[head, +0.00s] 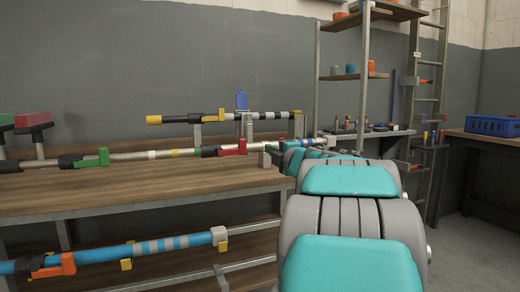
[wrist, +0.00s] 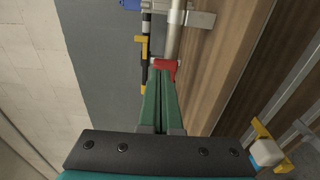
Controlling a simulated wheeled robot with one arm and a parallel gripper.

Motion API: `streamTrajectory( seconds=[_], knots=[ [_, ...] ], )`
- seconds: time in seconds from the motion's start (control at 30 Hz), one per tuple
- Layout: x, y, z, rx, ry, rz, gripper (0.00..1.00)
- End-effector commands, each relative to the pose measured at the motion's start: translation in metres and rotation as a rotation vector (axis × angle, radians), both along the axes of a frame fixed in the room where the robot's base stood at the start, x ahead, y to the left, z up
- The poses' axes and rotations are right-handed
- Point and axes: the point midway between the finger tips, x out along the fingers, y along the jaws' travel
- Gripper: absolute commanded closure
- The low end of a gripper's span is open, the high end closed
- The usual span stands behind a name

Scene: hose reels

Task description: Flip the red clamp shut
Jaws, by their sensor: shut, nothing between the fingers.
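The red clamp (head: 233,148) sits on the long pole (head: 135,156) above the workbench, near its right end. Its right end stands a little above the pole; I cannot tell exactly how far its lever is open. In the wrist view the red clamp (wrist: 165,65) shows just beyond my fingertips. My gripper (wrist: 159,74) is shut and empty, its two green fingers together and pointing at the clamp. Fingertips partly cover the clamp there, so I cannot tell whether they touch it. In the head view my arm hides most of the gripper.
A green clamp (head: 104,157) sits further left on the pole. A black-and-yellow pole (head: 180,118) runs behind. A blue hose pole (head: 160,246) lies below the wooden bench top (head: 130,188).

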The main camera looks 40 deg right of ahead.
Motion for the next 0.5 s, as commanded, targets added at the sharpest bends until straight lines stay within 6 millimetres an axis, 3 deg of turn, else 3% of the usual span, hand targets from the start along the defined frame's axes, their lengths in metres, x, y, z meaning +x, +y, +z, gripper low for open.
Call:
streamTrajectory(
  seconds=[0.2, 0.5],
  knots=[
    [-0.03, -0.017, -0.001, 0.001, 0.002, -0.004, 1.0],
    [-0.043, -0.022, -0.001, 0.001, 0.002, 0.0, 1.0]
  ],
)
